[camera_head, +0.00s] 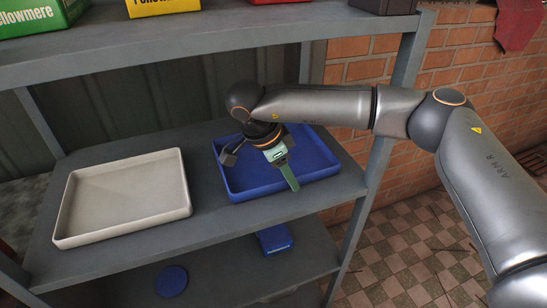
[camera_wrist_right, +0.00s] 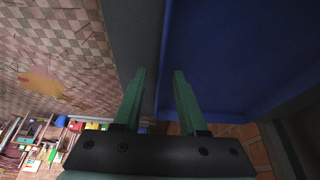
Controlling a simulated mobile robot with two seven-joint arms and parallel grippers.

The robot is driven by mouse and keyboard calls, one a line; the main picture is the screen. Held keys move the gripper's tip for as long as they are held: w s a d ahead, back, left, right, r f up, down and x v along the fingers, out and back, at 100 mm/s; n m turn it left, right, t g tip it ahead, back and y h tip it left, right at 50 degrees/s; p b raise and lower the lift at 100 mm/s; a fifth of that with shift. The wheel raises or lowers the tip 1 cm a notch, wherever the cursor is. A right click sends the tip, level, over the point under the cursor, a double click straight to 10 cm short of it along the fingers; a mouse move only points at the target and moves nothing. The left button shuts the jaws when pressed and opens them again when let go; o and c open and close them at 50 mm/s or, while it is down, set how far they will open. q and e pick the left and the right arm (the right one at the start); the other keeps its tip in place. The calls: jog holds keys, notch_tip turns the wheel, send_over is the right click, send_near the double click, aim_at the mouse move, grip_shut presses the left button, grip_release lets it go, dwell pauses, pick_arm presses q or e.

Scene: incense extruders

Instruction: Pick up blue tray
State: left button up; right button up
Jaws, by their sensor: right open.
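The blue tray (camera_head: 316,155) lies flat on the right part of the middle shelf. It looks empty, and my right arm hides part of it. My right gripper (camera_head: 291,184) has green fingers and is at the tray's near long side, pointing down toward the front rim. In the right wrist view, the fingers (camera_wrist_right: 159,73) are open and apart, with the edge of the blue tray (camera_wrist_right: 225,45) running between them. I cannot tell whether either finger touches the tray wall. My left gripper is not in view.
A pale grey tray (camera_head: 125,195) lies on the same grey shelf (camera_head: 205,200) to the left. A blue box (camera_head: 273,239) and a round blue item (camera_head: 171,281) lie on the shelf below. Boxes, including a yellow one (camera_head: 162,6), stand above. A brick wall (camera_head: 355,75) is behind.

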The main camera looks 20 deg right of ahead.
jog(key=shift+c, duration=0.3)
grip_shut()
jog(key=shift+r, duration=0.1)
dwell(1.0)
